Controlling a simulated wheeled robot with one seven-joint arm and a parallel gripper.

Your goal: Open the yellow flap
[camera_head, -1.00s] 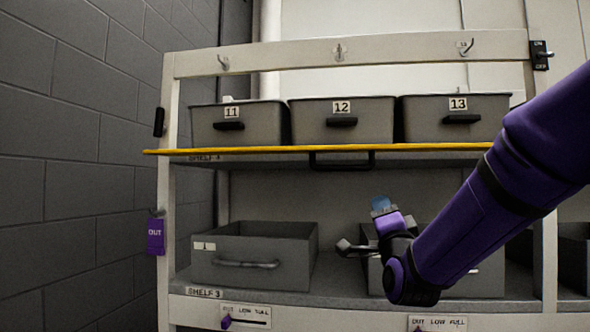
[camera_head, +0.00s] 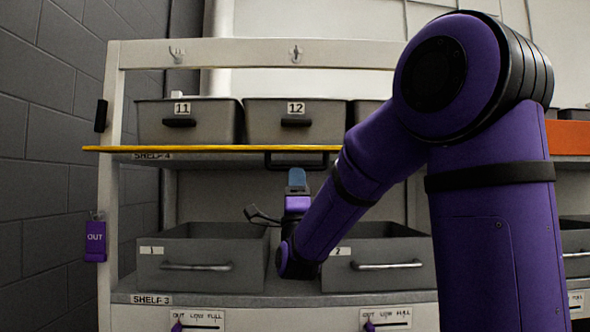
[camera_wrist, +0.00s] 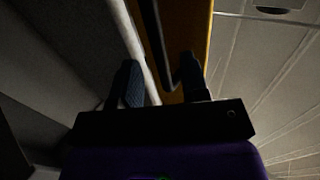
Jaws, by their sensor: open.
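The yellow flap (camera_head: 200,149) shows in the head view as a thin, level strip along the front of shelf 4, seen almost edge-on. Its black bar handle (camera_head: 297,163) hangs at its underside. My gripper (camera_head: 297,178) points up just below the handle, with a bluish fingertip showing. In the wrist view my gripper (camera_wrist: 160,70) has its two dark fingers apart. The handle (camera_wrist: 155,40) runs between them in the picture, and the yellow flap (camera_wrist: 198,25) lies behind the right finger. I cannot tell whether a finger touches the handle.
Grey bins 11 (camera_head: 188,125) and 12 (camera_head: 293,122) stand above the flap. Open drawers 1 (camera_head: 200,265) and 2 (camera_head: 375,265) stand on the lower shelf, close around my wrist. A brick wall (camera_head: 45,180) is at the left. My arm hides much of the right side.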

